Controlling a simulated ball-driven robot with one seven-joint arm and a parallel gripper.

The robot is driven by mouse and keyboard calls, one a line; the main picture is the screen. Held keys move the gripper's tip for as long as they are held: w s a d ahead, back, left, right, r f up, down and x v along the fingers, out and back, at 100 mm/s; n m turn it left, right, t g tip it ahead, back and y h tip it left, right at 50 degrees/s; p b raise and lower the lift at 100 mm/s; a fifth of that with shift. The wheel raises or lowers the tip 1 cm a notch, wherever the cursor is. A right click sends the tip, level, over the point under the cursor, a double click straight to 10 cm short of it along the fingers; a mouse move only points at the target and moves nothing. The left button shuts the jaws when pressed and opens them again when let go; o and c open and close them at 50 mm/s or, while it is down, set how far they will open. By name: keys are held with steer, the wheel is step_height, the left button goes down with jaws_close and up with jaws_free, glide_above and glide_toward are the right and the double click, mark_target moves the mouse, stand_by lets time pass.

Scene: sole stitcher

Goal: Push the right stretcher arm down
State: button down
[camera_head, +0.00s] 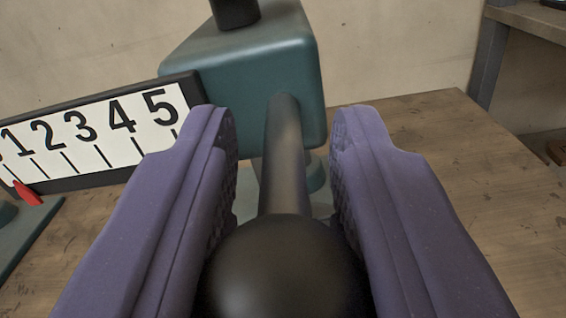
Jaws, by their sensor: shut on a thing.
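The right stretcher arm (286,160) is a dark rod that comes out of a teal machine block (255,70) and runs toward me. It ends in a round black knob (285,265) at the bottom middle of the view. My gripper (284,125) has two purple fingers, one on each side of the rod and knob. The fingers are shut on the knob, their textured inner pads against its sides. The fingertips reach past the knob, beside the rod, with space between them and the rod. The lower part of the knob is cut off by the frame.
A white scale (100,130) with numbers 1 to 5 and a red pointer (27,193) stands at the left, close to the left finger. The wooden table (450,190) is clear at the right. A shelf (525,20) stands at the upper right, before a plain wall.

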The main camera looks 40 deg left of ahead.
steer(key=shift+f+b, duration=0.55)
steer(key=shift+f, duration=1.15)
steer(key=shift+s+f, duration=0.1)
steer(key=c, duration=0.8)
jaws_free()
steer(key=shift+c, duration=0.2)
steer(key=shift+s+d, duration=0.25)
steer(key=p+v, duration=0.2)
steer(key=v, duration=0.5)
steer(key=shift+p, duration=0.3)
